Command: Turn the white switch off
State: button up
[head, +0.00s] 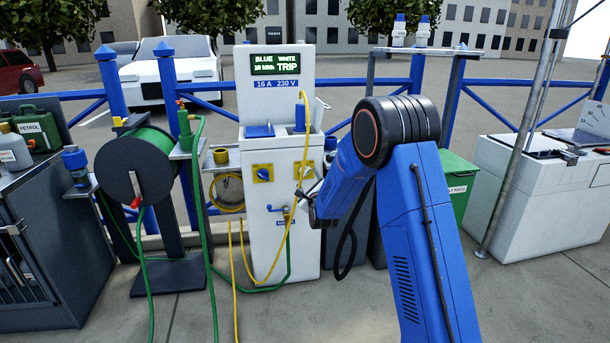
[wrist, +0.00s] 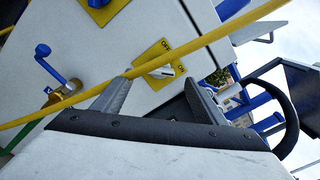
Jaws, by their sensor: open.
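The white switch (wrist: 163,72) is a small white knob on a yellow plate (wrist: 150,56) marked OFF and ON, in the wrist view. Its pointer seems turned towards ON. In the head view its plate (head: 304,169) is on the right of the white pedestal's front, partly hidden by a cable. My gripper (wrist: 158,84) is open and empty, with its fingertips on either side of the knob in the picture. Whether they touch it cannot be told. In the head view my gripper (head: 306,196) is small and dark, close to the pedestal (head: 266,215).
A yellow cable (wrist: 212,39) crosses the plate beside the knob, close to my left fingertip. A blue switch (head: 263,173) is left of the white one. A blue tap (wrist: 43,52) is below. A green hose reel (head: 137,165) stands left.

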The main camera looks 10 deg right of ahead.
aim_at(305, 173)
jog(key=w, duration=0.7)
jog(key=shift+w, duration=0.15)
jog(key=c, duration=1.1)
